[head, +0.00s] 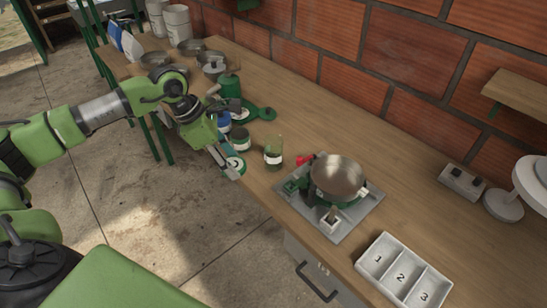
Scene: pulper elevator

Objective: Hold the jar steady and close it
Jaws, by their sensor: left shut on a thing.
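My left gripper (229,164) reaches in from the left to the table's front edge. It is shut on a small round lid (236,162), teal and white, partly covered by the fingers. An open, greenish glass jar (274,145) with a white label stands upright on the table, a little right of the gripper and apart from it. Another jar (240,138) stands just behind the gripper, and a blue-topped jar (223,121) is partly hidden by it. My right gripper is not in view.
A numbered white tray (405,272) is at the front right. A green kettle-like vessel (230,87) and metal pots (212,67) stand further back. The brick wall bounds the table's back.

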